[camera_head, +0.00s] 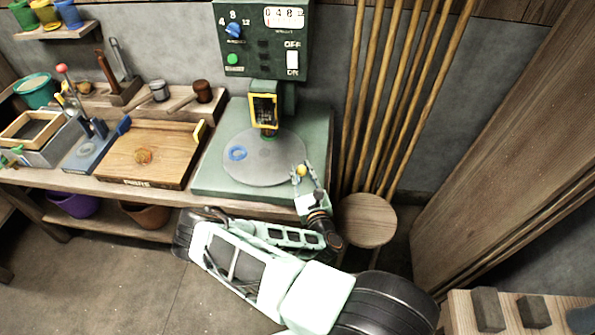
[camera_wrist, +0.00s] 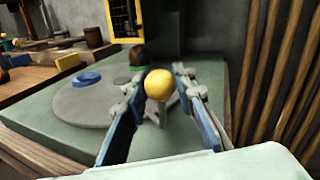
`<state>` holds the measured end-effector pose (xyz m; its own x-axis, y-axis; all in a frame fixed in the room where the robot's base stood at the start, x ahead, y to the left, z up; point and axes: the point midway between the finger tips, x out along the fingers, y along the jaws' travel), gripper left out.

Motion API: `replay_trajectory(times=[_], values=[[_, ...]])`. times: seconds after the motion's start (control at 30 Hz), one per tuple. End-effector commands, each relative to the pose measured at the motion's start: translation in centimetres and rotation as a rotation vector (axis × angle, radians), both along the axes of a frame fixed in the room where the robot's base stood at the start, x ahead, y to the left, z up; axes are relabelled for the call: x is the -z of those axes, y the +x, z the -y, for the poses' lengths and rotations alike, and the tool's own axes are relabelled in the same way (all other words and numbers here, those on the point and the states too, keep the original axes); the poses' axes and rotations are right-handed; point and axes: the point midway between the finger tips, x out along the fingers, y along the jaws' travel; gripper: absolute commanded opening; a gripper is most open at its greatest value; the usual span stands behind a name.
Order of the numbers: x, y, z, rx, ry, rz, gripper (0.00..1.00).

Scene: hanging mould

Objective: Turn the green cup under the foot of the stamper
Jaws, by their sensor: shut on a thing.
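The stamper (camera_head: 262,40) is a dark green machine with a yellow-framed window (camera_head: 263,110) low on its front. A grey round plate (camera_head: 268,172) lies below it on a green base. My gripper (camera_wrist: 158,92) is shut on a yellow ball knob (camera_wrist: 158,84) at the plate's right edge.
A wooden board (camera_head: 150,155) with a round orange-brown piece is left of the base. Tall wooden poles (camera_head: 395,100) lean on the wall at the right. A round stool (camera_head: 367,220) stands close to the right of my arm.

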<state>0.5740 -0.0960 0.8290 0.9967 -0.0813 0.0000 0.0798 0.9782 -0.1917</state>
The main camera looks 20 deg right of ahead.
Motion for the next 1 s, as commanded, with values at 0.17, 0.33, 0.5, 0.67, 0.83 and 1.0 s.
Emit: replay_trajectory(times=[0.17, 0.33, 0.5, 0.67, 0.83, 1.0], values=[[0.12, -0.04, 0.57, -0.005, -0.001, -0.004, 0.0], [0.13, -0.01, 0.75, -0.007, -0.001, -0.004, 0.0], [0.1, 0.0, 0.83, -0.007, -0.001, -0.002, 0.0], [0.06, 0.02, 0.88, -0.005, -0.002, -0.002, 0.0], [0.02, 0.02, 0.84, -0.006, -0.002, -0.001, 0.4], [0.02, 0.03, 0.72, -0.008, -0.001, -0.001, 0.42]])
